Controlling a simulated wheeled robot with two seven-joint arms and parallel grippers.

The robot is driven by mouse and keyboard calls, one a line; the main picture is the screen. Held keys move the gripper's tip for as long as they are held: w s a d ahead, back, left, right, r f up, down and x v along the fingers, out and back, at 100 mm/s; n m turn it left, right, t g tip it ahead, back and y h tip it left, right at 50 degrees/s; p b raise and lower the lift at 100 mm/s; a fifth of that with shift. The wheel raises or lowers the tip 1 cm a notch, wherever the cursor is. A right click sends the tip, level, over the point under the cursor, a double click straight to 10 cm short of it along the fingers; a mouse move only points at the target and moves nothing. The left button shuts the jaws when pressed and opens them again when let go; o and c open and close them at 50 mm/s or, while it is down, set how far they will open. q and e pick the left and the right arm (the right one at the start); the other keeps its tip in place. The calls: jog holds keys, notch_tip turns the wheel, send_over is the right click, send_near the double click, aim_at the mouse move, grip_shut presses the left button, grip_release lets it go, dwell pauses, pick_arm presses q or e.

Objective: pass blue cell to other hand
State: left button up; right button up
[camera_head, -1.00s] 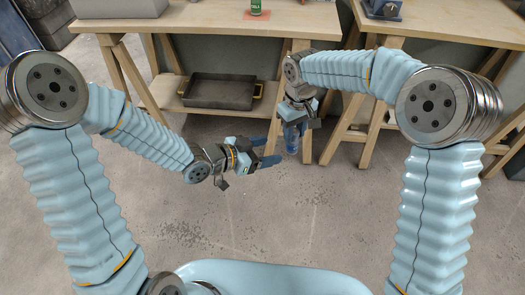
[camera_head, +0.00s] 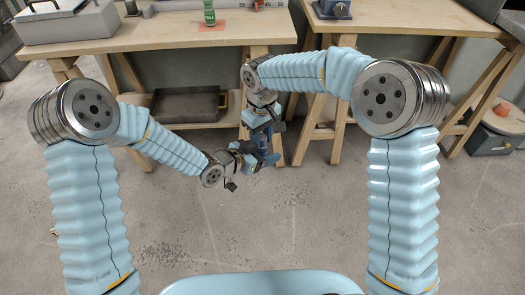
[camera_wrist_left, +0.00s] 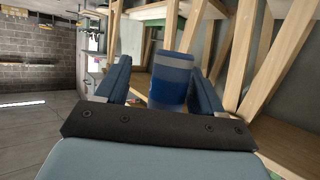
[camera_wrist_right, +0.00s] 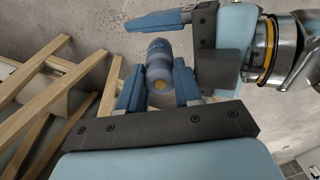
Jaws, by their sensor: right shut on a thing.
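The blue cell (camera_wrist_right: 158,62) is a small blue cylinder with a lighter band. My right gripper (camera_wrist_right: 157,88) is shut on it; in the right wrist view its end with a yellowish spot faces the camera between the fingers. My left gripper (camera_wrist_left: 158,85) is open. In the left wrist view the cell (camera_wrist_left: 172,80) stands between its fingers, with a clear gap on the left side. In the head view the left gripper (camera_head: 256,162) and right gripper (camera_head: 266,132) meet in mid-air, largely hiding the cell.
A wooden workbench (camera_head: 160,28) stands ahead, with a green can (camera_head: 209,14) on a red patch and a grey box (camera_head: 75,22). A dark tray (camera_head: 185,105) lies on its lower shelf. Another bench (camera_head: 420,20) stands right. The near floor is clear.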

pick_arm(q)
jog(key=c, duration=0.9)
jog(key=shift+c, duration=1.3)
pick_arm(e)
jog(key=o, duration=1)
jog(key=shift+s+a, duration=0.1)
pick_arm(q)
jog(key=shift+w, duration=0.1)
pick_arm(e)
jog(key=shift+s+a, duration=0.1)
